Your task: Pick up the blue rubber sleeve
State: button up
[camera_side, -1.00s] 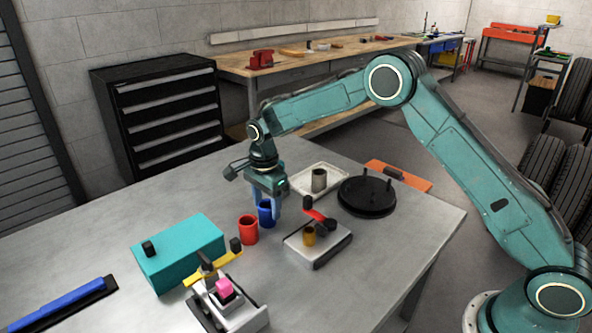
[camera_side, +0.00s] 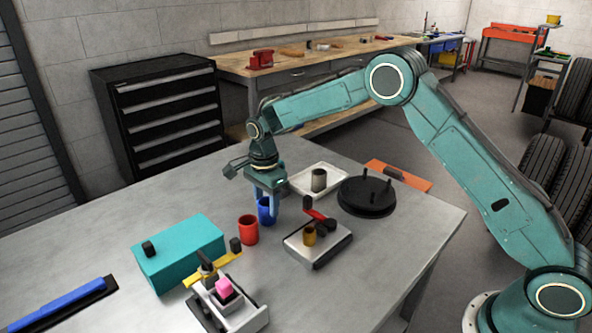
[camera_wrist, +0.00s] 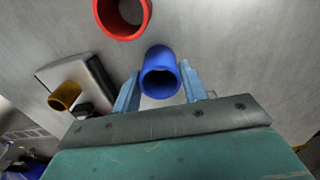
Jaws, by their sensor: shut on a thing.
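The blue rubber sleeve (camera_side: 265,211) is a short upright tube at the middle of the metal table in the side view. In the wrist view the sleeve (camera_wrist: 161,72) sits between my two light-blue fingers, its round opening facing the camera. My gripper (camera_side: 269,205) points down and is shut on the sleeve. The fingers partly cover it in the side view. I cannot tell whether its base is clear of the table.
A red sleeve (camera_side: 248,229) stands close beside the blue one. A grey fixture with a brass-coloured sleeve (camera_side: 309,235) is to the right. A teal box (camera_side: 178,255) is to the left, a white tray (camera_side: 301,181) and black disc (camera_side: 352,205) behind right. The front right table is clear.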

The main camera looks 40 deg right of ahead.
notch_tip(320, 180, up, 7)
jog(key=shift+r, duration=0.15)
dwell(1.4)
